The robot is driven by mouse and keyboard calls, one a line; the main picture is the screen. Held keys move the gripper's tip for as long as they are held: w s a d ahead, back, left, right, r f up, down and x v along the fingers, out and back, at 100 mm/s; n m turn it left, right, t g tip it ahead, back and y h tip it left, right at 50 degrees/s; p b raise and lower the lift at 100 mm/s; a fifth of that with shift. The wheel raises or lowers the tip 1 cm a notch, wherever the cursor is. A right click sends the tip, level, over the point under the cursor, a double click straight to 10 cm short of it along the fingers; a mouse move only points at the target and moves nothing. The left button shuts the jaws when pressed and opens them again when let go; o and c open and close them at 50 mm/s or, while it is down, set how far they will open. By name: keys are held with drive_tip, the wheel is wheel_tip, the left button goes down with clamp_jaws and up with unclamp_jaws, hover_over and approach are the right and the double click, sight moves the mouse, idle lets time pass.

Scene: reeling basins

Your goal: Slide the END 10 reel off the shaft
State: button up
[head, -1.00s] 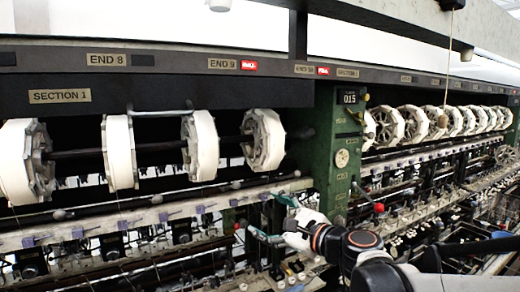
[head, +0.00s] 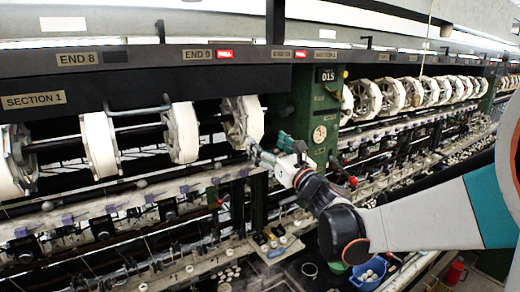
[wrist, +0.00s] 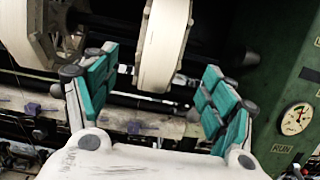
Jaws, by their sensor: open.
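The END 10 reel (head: 243,122) is the white-rimmed reel at the right end of section 1, beside the green post. It sits on the dark shaft (head: 212,121). In the wrist view its pale rim (wrist: 164,45) stands edge-on between the two teal-padded fingers. My gripper (head: 262,154) is open at the reel's lower right side. In the wrist view the fingers (wrist: 160,62) are spread to either side of the rim, with visible gaps on both sides. The reel's hub is out of sight in the wrist view.
The neighbouring reel (head: 181,132) hangs to the left and shows at the wrist view's left edge. The green post (head: 317,110) with a gauge (wrist: 295,119) stands close on the right. A rail with guides (head: 130,198) runs below the reels.

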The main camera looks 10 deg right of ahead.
sight(257, 134)
drive_tip(key=shift+x, duration=3.9)
drive_tip(key=c, duration=1.2)
